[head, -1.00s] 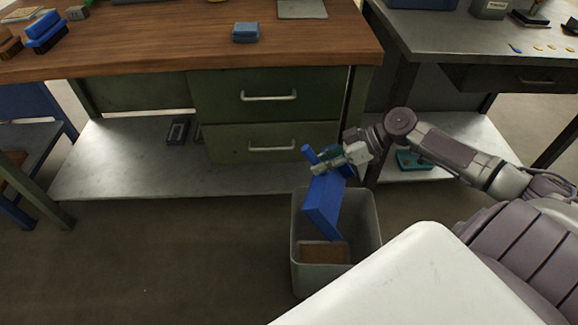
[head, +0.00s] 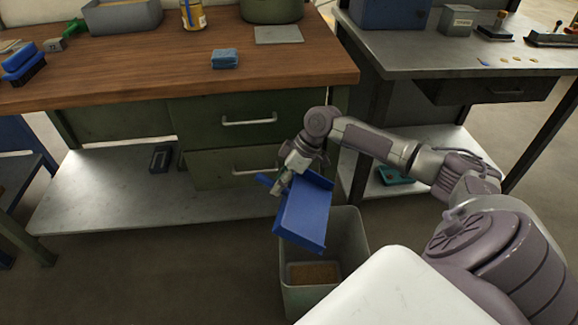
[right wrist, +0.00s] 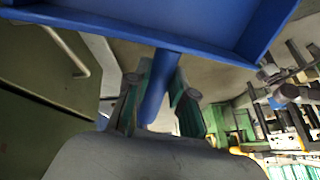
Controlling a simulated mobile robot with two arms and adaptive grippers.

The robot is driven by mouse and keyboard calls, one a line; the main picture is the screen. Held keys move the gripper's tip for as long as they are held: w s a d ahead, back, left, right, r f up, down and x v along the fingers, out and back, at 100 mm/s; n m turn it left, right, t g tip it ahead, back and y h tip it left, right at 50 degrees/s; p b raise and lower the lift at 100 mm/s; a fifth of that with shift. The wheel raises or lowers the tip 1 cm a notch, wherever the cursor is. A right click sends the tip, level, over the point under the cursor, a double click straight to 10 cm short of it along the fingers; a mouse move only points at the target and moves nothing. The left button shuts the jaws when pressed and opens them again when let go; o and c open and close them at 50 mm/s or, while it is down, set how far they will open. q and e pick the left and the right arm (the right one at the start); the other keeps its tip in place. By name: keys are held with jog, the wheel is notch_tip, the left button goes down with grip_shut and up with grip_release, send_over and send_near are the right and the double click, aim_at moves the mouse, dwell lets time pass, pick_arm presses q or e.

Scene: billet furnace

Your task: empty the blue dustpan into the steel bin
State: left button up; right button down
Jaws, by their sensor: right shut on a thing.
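The blue dustpan (head: 305,213) is in the air in the head view, tilted, above the left part of the steel bin's opening. My right gripper (head: 283,183) is shut on its handle. In the right wrist view the handle (right wrist: 158,88) lies between the fingers of my right gripper (right wrist: 157,95), and the pan (right wrist: 190,22) spans the top of the picture. The steel bin (head: 352,250) stands on the floor, partly hidden by the dustpan and my white body. Brown material (head: 314,273) lies at its bottom. The dustpan's inside looks bare from here. My left gripper is out of view.
A wooden-topped workbench (head: 130,62) with green drawers (head: 232,168) and a low shelf (head: 110,200) stands behind the bin. A steel table (head: 420,60) stands at the right. Floor left of the bin is clear.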

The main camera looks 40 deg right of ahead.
pick_arm(q)
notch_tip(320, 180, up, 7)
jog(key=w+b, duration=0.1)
jog(key=b, duration=0.1)
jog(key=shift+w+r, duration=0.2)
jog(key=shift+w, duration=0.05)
pick_arm(e)
jog(key=w+a+f+g+h, duration=0.2)
jog(key=w+f+g+h, duration=0.1)
jog(key=f, duration=0.5)
jog(key=shift+w+a+m+g+h, duration=0.3)
jog(key=shift+a+m+g+h, duration=0.1)
jog(key=shift+g, duration=0.3)
